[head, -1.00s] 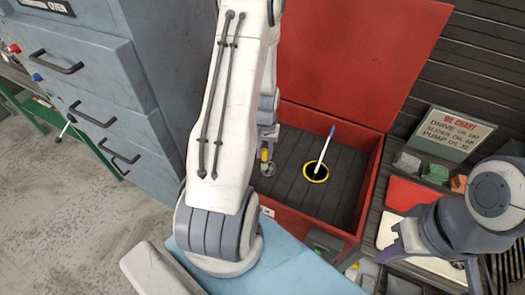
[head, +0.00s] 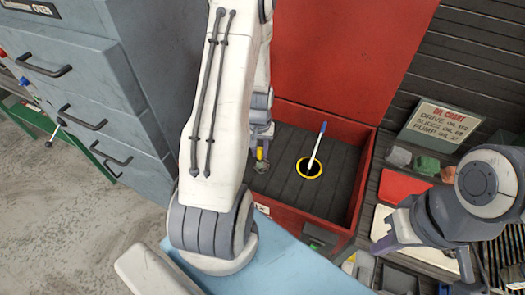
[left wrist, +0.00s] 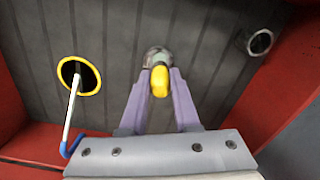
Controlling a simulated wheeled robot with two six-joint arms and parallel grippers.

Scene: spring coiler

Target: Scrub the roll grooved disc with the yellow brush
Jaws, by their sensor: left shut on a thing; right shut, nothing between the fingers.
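My left gripper (left wrist: 160,98) is shut on the yellow brush (left wrist: 160,82), of which a short yellow end shows between the purple fingers. In the head view this yellow piece (head: 260,154) is over the left side of the red box. Just beyond it is a round grey-brown thing (left wrist: 157,56); I cannot tell whether it is the brush's head or the grooved disc, or whether they touch. A grey ring-shaped piece (left wrist: 259,42) is at the upper right in the wrist view. My right gripper (head: 382,244) is shut and empty, beyond the box's right wall.
The open red box (head: 352,195) has a dark ribbed floor. A white stick with a blue tip (head: 317,147) stands tilted in a yellow-rimmed black opening (head: 309,168). Coloured blocks (head: 425,165) and an oil chart sign (head: 440,122) are right. A grey cabinet (head: 75,85) is left.

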